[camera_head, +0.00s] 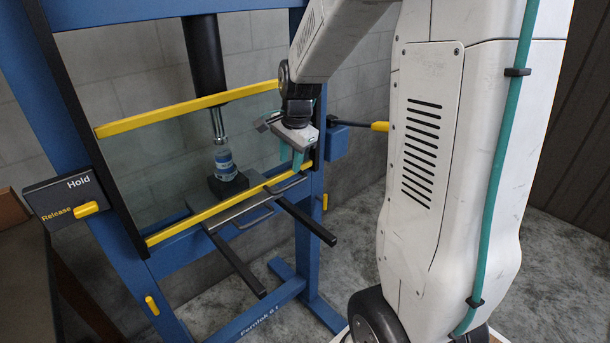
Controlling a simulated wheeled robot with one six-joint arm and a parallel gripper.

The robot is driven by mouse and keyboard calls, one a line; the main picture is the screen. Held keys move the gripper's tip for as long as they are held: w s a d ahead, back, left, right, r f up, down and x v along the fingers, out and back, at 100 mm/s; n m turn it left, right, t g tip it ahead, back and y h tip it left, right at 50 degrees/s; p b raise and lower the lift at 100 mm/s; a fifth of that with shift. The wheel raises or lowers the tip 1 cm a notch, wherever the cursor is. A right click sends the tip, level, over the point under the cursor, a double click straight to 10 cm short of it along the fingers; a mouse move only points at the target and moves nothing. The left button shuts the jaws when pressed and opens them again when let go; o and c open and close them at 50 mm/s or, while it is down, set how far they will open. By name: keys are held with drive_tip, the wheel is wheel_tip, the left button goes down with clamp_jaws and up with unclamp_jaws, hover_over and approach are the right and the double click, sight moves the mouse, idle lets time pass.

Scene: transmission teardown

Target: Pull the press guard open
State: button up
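The press guard is a clear panel with a yellow top rail (185,109) and a yellow bottom rail (225,208). It spans the front of the blue press frame (75,150), across the opening between the posts. My gripper (291,158) is in front of the guard's right end, between the two rails, with its teal fingertips pointing down just above the lower rail. The gap between the fingers and any contact with the guard are too small to make out. My arm hides part of the right post.
Behind the guard are the dark ram (205,55) and a bottle-like part (225,162) on a block. Two dark bars (306,222) jut forward below. A Hold/Release box (70,200) is on the left post. A yellow-tipped lever (379,126) sticks out right.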

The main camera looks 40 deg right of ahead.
sight(290, 185)
drive_tip(key=f, duration=0.4)
drive_tip(key=w+f, duration=0.1)
drive_tip(key=f, duration=0.1)
drive_tip(key=shift+d+f, duration=0.15)
drive_tip(key=shift+d, duration=0.2)
drive_tip(key=shift+w+f, duration=0.2)
drive_tip(key=shift+f, duration=0.5)
